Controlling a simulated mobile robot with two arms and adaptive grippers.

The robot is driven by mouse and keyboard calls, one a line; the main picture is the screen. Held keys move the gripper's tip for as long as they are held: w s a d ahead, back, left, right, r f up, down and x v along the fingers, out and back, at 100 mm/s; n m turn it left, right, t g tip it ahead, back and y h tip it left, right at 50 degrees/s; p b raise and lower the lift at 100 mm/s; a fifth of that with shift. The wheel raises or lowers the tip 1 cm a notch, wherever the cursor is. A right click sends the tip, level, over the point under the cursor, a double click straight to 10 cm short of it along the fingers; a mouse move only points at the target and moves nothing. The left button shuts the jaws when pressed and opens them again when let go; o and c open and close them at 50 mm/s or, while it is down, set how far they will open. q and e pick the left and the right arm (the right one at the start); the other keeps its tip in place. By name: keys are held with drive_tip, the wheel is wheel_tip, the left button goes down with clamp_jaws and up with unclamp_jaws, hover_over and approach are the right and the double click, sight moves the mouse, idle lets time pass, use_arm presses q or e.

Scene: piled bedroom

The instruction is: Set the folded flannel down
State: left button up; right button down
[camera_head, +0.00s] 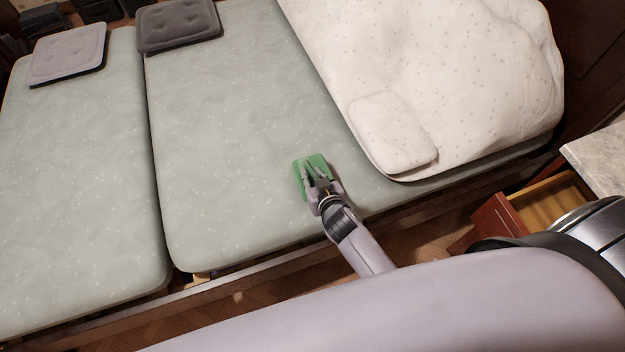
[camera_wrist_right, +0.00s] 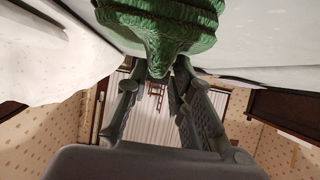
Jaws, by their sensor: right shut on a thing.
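The folded flannel (camera_head: 303,166) is a small green cloth. In the head view it lies at or just over the middle mattress (camera_head: 235,120), near its front edge; I cannot tell whether it touches. My right gripper (camera_head: 313,180) is shut on it and covers part of it. In the right wrist view the green flannel (camera_wrist_right: 160,25) fills the top middle, between and beyond the fingers of my right gripper (camera_wrist_right: 155,75). My left gripper is not in view.
A cream speckled duvet (camera_head: 430,60) and pillow (camera_head: 390,132) lie to the right on the bed. A grey cushion (camera_head: 178,22) and a pale cushion (camera_head: 68,52) are at the far left. An open drawer (camera_head: 548,205) stands at right. The mattress left of the flannel is clear.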

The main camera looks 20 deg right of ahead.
drive_tip(key=shift+f, duration=1.1)
drive_tip(key=c, duration=1.4)
unclamp_jaws()
drive_tip(key=shift+f+b, duration=0.1)
drive_tip(key=shift+b, duration=0.2)
drive_tip(key=shift+r+p, duration=0.3)
drive_tip(key=shift+r, duration=0.05)
drive_tip(key=v, duration=1.1)
drive_tip(key=shift+s+r+p, duration=0.1)
drive_tip(key=shift+s+p, duration=0.25)
drive_tip(key=shift+s, duration=0.1)
